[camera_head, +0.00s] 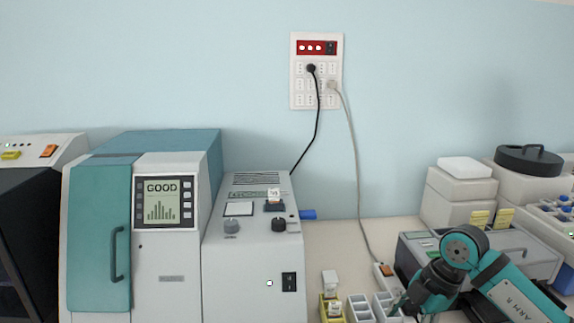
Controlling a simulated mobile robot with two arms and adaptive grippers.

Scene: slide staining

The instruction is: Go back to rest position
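My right arm, teal and dark grey and marked "ARM R", comes in from the lower right. It bends over in front of a grey box on the bench. My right gripper (408,305) points down and left at the bottom edge, close to the white containers there. Its fingers are small and partly cut off, so I cannot tell whether they are open or hold anything. My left arm and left gripper are not in view.
A teal-and-white machine (165,280) with a "GOOD" screen stands left, beside a grey instrument (240,270). Small white containers (360,306) and a yellow rack (332,312) lie low centre. The grey box (515,245) and white boxes (455,200) stand right. Bare bench (330,240) shows between.

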